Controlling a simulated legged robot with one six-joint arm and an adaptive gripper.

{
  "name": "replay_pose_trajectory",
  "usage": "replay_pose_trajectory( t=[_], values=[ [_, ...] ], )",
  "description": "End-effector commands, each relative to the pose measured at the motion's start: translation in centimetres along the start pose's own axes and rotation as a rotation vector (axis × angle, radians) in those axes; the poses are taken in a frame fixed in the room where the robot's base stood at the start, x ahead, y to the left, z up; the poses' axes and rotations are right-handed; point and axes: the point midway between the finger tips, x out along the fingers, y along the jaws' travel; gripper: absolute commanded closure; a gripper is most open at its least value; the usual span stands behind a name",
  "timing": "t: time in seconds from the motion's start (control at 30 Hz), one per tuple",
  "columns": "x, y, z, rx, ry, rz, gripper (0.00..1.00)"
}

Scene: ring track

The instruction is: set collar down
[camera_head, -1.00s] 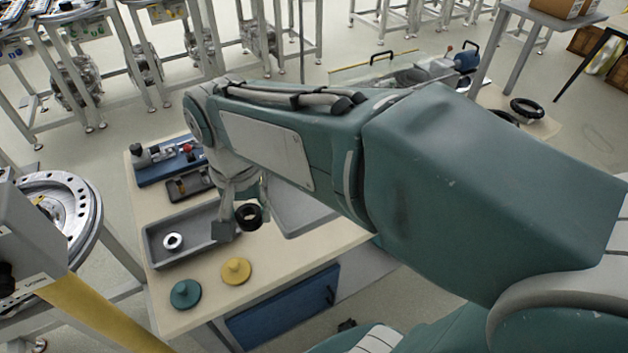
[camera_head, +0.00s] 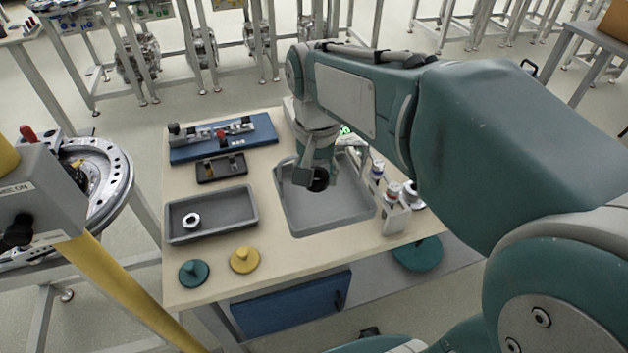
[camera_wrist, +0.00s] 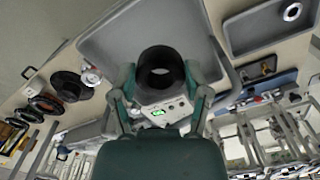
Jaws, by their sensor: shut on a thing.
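A black ring-shaped collar (camera_wrist: 160,70) is held between the two fingers of my gripper (camera_wrist: 162,92) in the wrist view. In the head view the collar (camera_head: 317,180) shows as a dark ring at the tip of my gripper (camera_head: 312,178). Both are over the right grey tray (camera_head: 338,220) on the table, and the collar's height above the tray floor is hard to tell. A silver ring (camera_head: 191,220) lies in the left grey tray (camera_head: 240,196).
A yellow knobbed disc (camera_head: 245,260) and a green knobbed disc (camera_head: 194,273) stand at the table's front. A rack with small bottles (camera_head: 394,210) stands right of the tray. A blue fixture board (camera_head: 225,140) and a small dark tray (camera_head: 221,168) are at the back left.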

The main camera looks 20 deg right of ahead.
Motion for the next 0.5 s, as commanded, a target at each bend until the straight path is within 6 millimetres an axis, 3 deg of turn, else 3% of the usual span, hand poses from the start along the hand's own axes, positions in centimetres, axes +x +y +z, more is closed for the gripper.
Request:
replay_pose_trajectory(
  t=[0.13,0.37,0.5],
  values=[
    [2.6,0.0,-1.9,0.003,-0.004,0.004,0.95],
    [4.4,-0.7,-3.1,0.000,0.001,0.010,0.95],
    [6.5,-0.6,-3.5,-0.001,0.000,0.009,0.95]
  ],
)
